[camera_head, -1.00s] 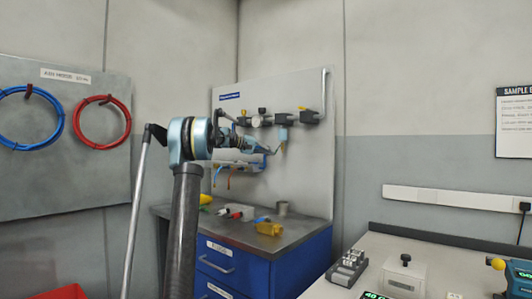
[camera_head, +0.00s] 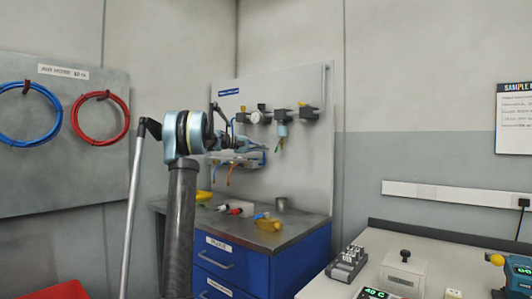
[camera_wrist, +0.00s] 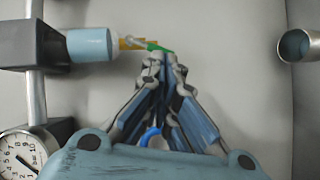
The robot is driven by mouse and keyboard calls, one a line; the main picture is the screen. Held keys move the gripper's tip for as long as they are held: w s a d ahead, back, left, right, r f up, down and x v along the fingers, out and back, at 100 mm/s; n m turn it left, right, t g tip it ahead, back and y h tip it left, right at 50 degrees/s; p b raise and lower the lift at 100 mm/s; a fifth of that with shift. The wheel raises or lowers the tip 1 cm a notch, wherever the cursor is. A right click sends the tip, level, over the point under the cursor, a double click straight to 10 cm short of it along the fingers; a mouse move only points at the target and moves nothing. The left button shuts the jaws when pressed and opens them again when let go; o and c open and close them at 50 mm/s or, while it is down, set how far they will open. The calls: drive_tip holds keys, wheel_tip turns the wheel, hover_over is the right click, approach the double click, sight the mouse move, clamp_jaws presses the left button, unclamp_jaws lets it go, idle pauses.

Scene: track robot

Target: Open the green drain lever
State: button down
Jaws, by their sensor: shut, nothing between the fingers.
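The green drain lever (camera_wrist: 155,46) shows in the wrist view at the end of a brass-coloured fitting (camera_wrist: 130,43), below the pale blue filter bowl (camera_wrist: 90,45). My gripper (camera_wrist: 163,60) is shut and empty, its fingertips beside the lever's end. I cannot tell whether they touch it. In the head view, the filter bowl (camera_head: 281,130) hangs from the panel's row of fittings, and my gripper (camera_head: 258,148) is to its lower left.
In the head view, a blue cabinet (camera_head: 300,262) with loose parts on top stands below the panel (camera_head: 318,180).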

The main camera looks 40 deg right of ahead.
drive_tip(key=r+v, duration=0.1)
drive_tip(key=v, duration=0.9)
drive_tip(key=shift+a, duration=0.3)
drive_tip(key=shift+s, duration=0.15)
